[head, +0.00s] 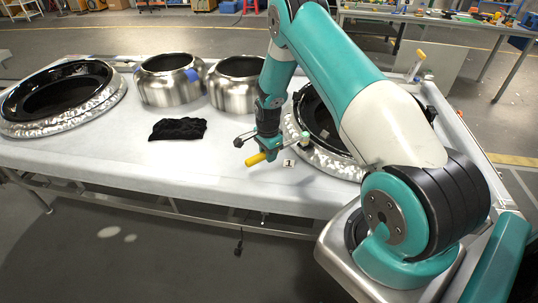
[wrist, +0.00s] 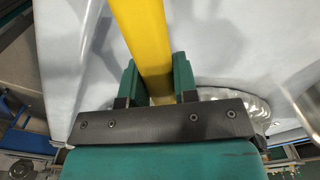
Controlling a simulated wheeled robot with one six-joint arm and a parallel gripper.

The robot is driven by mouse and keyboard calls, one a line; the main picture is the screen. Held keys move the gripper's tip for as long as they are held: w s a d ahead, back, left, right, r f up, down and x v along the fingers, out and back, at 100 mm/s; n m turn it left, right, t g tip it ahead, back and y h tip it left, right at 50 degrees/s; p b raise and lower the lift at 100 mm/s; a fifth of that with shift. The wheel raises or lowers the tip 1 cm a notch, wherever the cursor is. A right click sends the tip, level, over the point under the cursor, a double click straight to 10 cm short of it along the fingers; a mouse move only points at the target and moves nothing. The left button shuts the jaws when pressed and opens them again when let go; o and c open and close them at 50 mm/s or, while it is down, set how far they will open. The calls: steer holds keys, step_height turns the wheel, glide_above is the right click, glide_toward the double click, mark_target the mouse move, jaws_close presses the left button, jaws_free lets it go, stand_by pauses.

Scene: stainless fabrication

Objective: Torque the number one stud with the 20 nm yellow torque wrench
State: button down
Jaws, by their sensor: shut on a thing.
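The yellow torque wrench (head: 255,159) is in my gripper (head: 268,152), low over the front of the table, beside the ring flange (head: 298,135) at right. Its yellow handle points to the front left. In the wrist view, the yellow handle (wrist: 143,35) passes between the two green fingers of my gripper (wrist: 157,78), which are shut on it. A small card marked 1 (head: 289,163) lies on the table in front of the flange. My arm hides part of the flange, and I cannot make out the number one stud or whether the wrench touches it.
The pale table (head: 100,165) also bears another dark-centred ring (head: 60,95) at left, two steel collars (head: 170,82) (head: 235,82) at the back and a black cloth (head: 178,129). A yellow-topped item (head: 419,58) stands at the back right. The front left table surface is clear.

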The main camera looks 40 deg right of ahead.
steer(key=shift+r+p, duration=0.85)
steer(key=shift+r, duration=0.8)
steer(key=shift+r+p, duration=1.2)
steer(key=shift+r, duration=0.85)
steer(key=shift+s, duration=0.15)
steer(key=s+a+r+p, duration=0.2)
steer(key=s, duration=0.5)
steer(key=s+a+r+p, duration=0.2)
steer(key=s+a+p, duration=0.1)
steer(key=s, duration=0.4)
steer(key=shift+f, duration=0.1)
